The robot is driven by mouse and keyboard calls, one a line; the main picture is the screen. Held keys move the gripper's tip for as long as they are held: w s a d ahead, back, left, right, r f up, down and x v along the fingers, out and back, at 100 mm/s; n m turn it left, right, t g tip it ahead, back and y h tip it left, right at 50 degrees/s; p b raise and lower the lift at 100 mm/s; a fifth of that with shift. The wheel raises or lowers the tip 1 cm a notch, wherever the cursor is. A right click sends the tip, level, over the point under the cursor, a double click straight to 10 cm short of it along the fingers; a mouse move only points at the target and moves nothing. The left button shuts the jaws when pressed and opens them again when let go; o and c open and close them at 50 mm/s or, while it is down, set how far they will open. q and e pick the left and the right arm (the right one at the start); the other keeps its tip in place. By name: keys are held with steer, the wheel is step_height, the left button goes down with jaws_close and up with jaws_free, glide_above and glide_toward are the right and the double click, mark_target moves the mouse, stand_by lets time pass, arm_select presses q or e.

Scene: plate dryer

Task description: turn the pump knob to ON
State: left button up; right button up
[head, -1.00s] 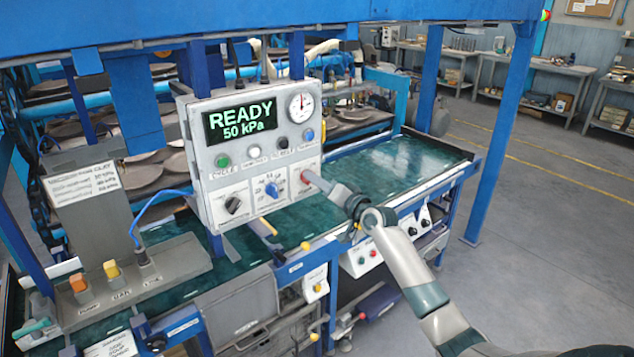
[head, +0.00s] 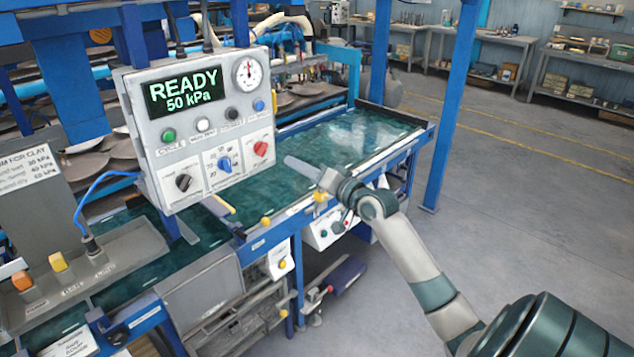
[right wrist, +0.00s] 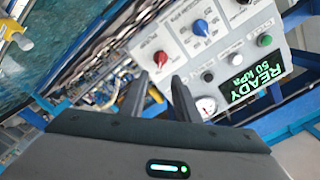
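The grey control box (head: 160,133) reads "READY 50 kPa". Its bottom row has a black knob (head: 184,183), a blue knob (head: 224,164) and a red knob (head: 261,148). Their labels are too small to read, so I cannot confirm which is the pump knob. My right gripper (head: 288,161) is just right of the red knob, apart from the box. In the right wrist view its two fingers (right wrist: 159,80) stand apart with nothing between them, and the red knob (right wrist: 161,59) shows just beyond the tips. My left gripper is not in view.
A pressure gauge (head: 248,75) and several buttons sit above the knobs. A green-topped table (head: 350,140) lies behind and right of the box. A lower console with orange and yellow switches (head: 57,262) is at left. A blue post (head: 452,110) stands right.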

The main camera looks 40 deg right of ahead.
steer(key=s, duration=0.3)
steer(key=s+b, duration=0.1)
steer(key=s, duration=0.2)
steer(key=shift+d, duration=0.2)
steer(key=shift+w+f, duration=0.1)
